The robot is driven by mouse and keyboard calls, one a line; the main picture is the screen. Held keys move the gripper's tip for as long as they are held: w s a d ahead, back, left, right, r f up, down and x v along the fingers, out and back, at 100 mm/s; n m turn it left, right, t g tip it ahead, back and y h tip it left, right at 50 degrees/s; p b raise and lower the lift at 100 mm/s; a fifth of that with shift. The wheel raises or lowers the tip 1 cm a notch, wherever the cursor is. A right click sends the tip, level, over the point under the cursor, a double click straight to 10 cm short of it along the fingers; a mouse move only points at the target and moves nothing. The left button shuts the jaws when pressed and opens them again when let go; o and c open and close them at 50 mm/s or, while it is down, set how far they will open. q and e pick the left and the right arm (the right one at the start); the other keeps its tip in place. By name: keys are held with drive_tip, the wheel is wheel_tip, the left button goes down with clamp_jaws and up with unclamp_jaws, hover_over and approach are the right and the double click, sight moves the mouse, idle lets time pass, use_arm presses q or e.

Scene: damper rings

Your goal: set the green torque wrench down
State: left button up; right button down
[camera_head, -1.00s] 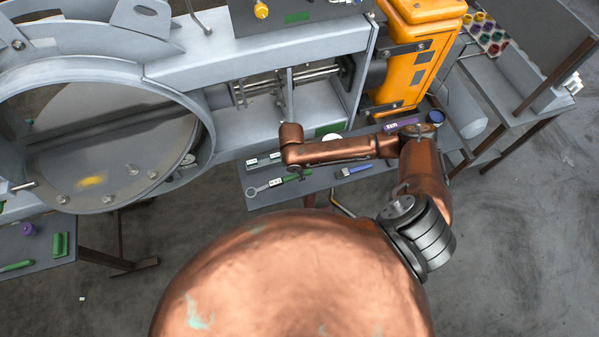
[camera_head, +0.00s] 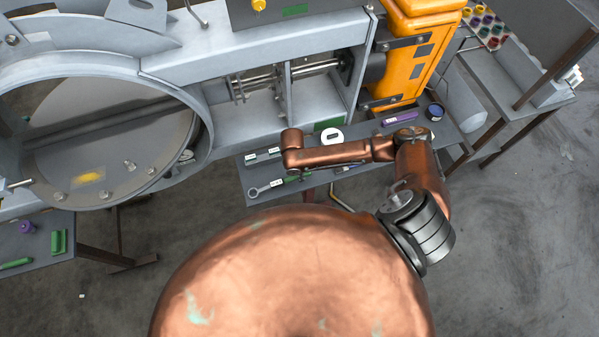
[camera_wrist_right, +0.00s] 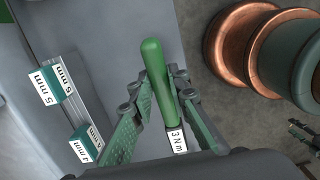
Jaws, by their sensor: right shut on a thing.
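The green torque wrench has a green handle (camera_wrist_right: 157,75) and a white "3 Nm" label, seen in the right wrist view. My right gripper (camera_wrist_right: 160,100) is shut around the handle, one green-padded finger on each side. In the head view the wrench's ring end (camera_head: 253,192) and label show over the front left part of the grey bench (camera_head: 226,180). My copper right forearm hides most of the gripper there. I cannot tell whether the wrench touches the bench top.
Teal blocks marked 5 mm (camera_wrist_right: 49,86) and 4 mm (camera_wrist_right: 84,144) stand beside the gripper. The large grey damper ring (camera_head: 205,125) stands left.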

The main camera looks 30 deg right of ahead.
drive_tip(key=shift+f, duration=0.3)
drive_tip(key=shift+d+f+y+b, duration=0.2)
drive_tip(key=shift+f+y+b, duration=0.2)
drive_tip(key=shift+f, duration=0.4)
drive_tip(key=c, duration=2.2)
unclamp_jaws()
drive_tip(key=shift+o, duration=0.4)
drive_tip(key=o, duration=0.5)
drive_tip(key=shift+s, duration=0.1)
